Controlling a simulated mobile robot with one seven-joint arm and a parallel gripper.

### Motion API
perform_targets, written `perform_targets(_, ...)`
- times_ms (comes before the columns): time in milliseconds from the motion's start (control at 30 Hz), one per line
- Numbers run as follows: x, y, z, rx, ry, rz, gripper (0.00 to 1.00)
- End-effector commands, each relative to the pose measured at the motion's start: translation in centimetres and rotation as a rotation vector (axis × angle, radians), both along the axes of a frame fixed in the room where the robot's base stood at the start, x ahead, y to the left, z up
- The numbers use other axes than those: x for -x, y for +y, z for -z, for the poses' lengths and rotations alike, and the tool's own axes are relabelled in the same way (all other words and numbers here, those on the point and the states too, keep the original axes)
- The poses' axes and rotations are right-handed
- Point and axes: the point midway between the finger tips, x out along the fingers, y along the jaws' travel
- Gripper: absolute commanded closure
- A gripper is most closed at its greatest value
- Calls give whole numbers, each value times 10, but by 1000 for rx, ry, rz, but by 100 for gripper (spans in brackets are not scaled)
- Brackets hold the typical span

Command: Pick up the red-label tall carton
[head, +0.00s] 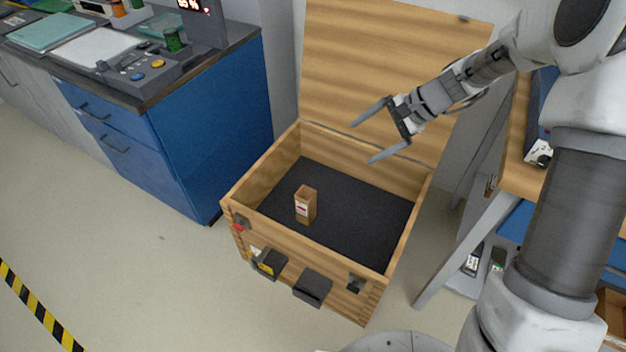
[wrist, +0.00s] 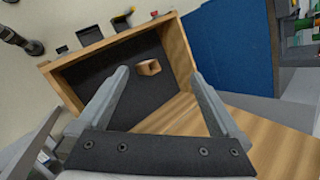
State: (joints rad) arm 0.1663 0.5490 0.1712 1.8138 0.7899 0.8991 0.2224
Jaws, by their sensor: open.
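The red-label tall carton (head: 305,204) stands upright on the dark floor of an open wooden chest, toward its left front in the head view. It is brown with a white and red label on its front. The wrist view shows the carton (wrist: 149,67) between and beyond my fingers, with its label hidden. My gripper (head: 362,139) is open and empty above the chest's back part, up and right of the carton. In the wrist view, my gripper (wrist: 160,80) has its two fingers spread wide.
The wooden chest (head: 300,268) has walls all round, and its raised lid (head: 370,60) stands at the back. A blue cabinet (head: 225,130) stands close on the left. A wooden table (head: 515,130) is on the right. The chest floor around the carton is clear.

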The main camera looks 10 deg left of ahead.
Motion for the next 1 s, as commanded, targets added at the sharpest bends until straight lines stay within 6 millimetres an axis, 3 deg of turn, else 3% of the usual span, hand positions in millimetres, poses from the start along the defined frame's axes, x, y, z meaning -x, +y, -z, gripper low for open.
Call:
perform_targets(33, -10, 4, 31, -40, 41, 36, 0)
perform_targets(333, -58, 21, 165, -273, 260, 287, 0)
perform_targets(600, -80, 28, 295, -472, 457, 541, 0)
perform_targets(700, -83, 29, 334, -531, 517, 623, 0)
perform_targets(833, -83, 29, 370, -584, 572, 704, 0)
perform_targets(1000, -84, 31, 392, -614, 603, 751, 0)
